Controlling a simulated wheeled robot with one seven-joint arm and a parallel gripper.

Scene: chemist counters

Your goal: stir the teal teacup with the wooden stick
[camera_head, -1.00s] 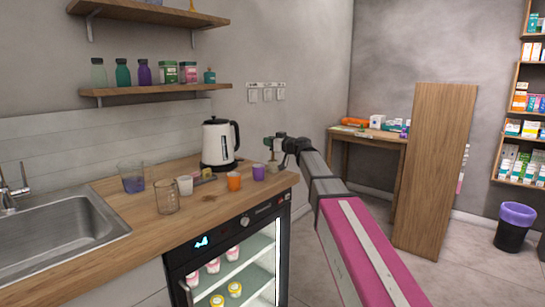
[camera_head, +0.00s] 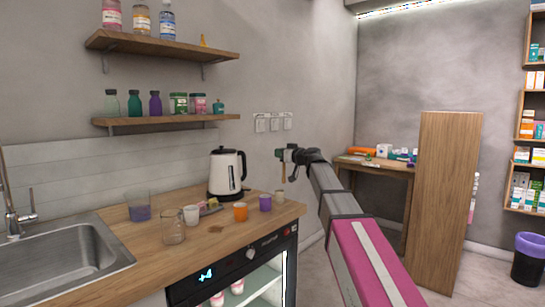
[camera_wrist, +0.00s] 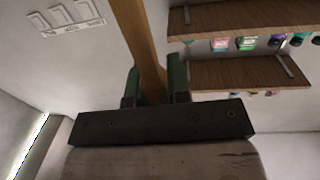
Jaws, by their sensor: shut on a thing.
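My gripper (camera_head: 284,155) is raised above the right end of the wooden counter (camera_head: 230,232). It is shut on the wooden stick (camera_wrist: 143,38), which stands out between the green fingers in the wrist view. In the head view the stick (camera_head: 282,173) hangs down from the gripper. A small pale cup (camera_head: 279,197) stands on the counter below the stick, which appears to end above it. A purple cup (camera_head: 265,203), an orange cup (camera_head: 240,212) and a white cup (camera_head: 191,215) stand to its left. I cannot make out a teal teacup among them.
A white kettle (camera_head: 226,173) stands behind the cups. A clear beaker (camera_head: 172,230) and a glass with purple contents (camera_head: 139,206) stand near the sink (camera_head: 62,262). Shelves with bottles (camera_head: 165,121) hang on the wall. A wooden panel (camera_head: 443,185) stands at the right.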

